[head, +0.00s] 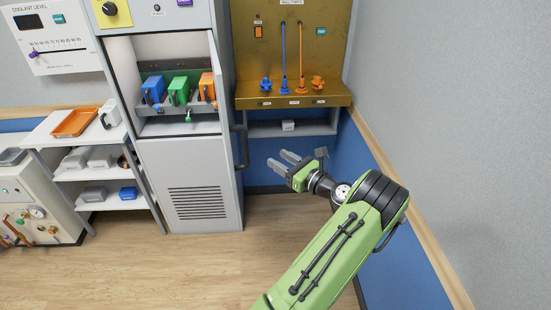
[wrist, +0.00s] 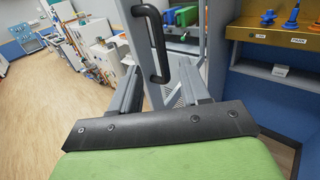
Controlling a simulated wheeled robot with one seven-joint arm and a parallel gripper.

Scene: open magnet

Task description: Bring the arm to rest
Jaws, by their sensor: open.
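My green arm reaches up from the bottom of the head view, and my gripper (head: 286,160) is held in the air in front of the cabinet and the brass-coloured wall panel. Its two grey fingers point left and are apart, with nothing between them. In the wrist view my gripper (wrist: 165,85) also shows both fingers spread and empty. A black door handle (wrist: 152,45) stands beyond the fingers there. I cannot tell the exact gap between the handle and the fingers.
A grey cabinet (head: 190,190) holds blue, green and orange modules. A brass-coloured panel (head: 290,88) with blue and orange fittings is behind my gripper. A white shelf (head: 95,150) with an orange tray (head: 75,122) stands left. The wall (head: 480,150) is close at right. The floor in front is clear.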

